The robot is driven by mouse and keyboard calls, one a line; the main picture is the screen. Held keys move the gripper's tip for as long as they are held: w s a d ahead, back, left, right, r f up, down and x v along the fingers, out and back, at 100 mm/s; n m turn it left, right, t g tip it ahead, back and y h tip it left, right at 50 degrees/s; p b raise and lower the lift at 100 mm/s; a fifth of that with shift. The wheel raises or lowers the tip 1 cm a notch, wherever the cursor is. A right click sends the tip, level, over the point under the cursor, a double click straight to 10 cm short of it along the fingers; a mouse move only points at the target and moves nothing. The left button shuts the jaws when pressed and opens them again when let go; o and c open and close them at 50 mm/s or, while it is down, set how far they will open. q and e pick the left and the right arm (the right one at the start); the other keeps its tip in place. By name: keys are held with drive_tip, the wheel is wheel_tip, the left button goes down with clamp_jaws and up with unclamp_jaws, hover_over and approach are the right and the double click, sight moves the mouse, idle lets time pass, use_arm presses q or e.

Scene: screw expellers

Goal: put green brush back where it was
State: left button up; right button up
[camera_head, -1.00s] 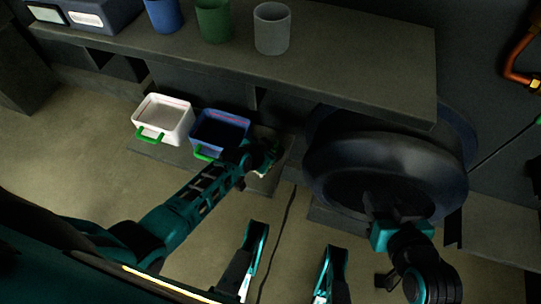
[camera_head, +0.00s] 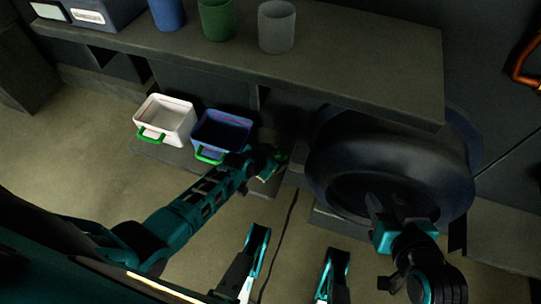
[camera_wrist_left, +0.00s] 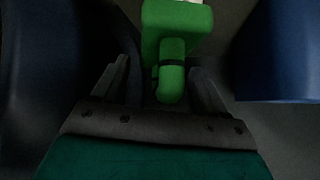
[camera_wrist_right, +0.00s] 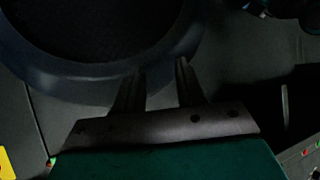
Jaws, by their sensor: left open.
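The green brush (camera_wrist_left: 172,45) shows in the left wrist view, its rounded handle between the fingers of my left gripper (camera_wrist_left: 163,75). The fingers are open, with gaps on both sides of the handle. A bit of white shows at its far end. In the head view my left gripper (camera_head: 268,163) is beside the blue basket, and only a little green of the brush shows past it. My right gripper (camera_head: 386,212) is at the near side of a large dark round tub (camera_head: 400,150). Its fingers are apart and empty in the right wrist view (camera_wrist_right: 158,78).
A white basket (camera_head: 151,122) and a blue basket (camera_head: 234,122), both with green handles, stand left of my left gripper. A grey shelf (camera_head: 360,65) above carries blue (camera_head: 167,13), green (camera_head: 217,20) and grey (camera_head: 277,28) cups. A dark cable runs along the floor.

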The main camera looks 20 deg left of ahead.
use_arm(q)
drive_tip(key=shift+s+r, duration=0.15)
drive_tip(key=shift+r, duration=0.2)
drive_tip(key=s+r+n+t+p, duration=0.1)
drive_tip(key=s+r+p, duration=0.2)
drive_tip(key=s+r, duration=0.4)
drive_tip(key=s+a+r+n+t+p, duration=0.1)
drive_tip(key=s+r+p, duration=0.2)
drive_tip(key=s+r, duration=0.5)
wheel_tip(320, 180, up, 7)
drive_tip(key=shift+f+n+p, duration=0.1)
drive_tip(key=shift+n+p, duration=0.2)
drive_tip(key=shift+p, duration=0.1)
use_arm(e)
drive_tip(key=shift+h, duration=0.3)
drive_tip(key=r, duration=0.1)
drive_tip(key=d+r, duration=0.1)
drive_tip(key=s+r, duration=0.1)
drive_tip(key=shift+d+r, duration=0.25)
drive_tip(key=shift+r, duration=0.1)
use_arm(q)
drive_tip(key=shift+a, duration=0.1)
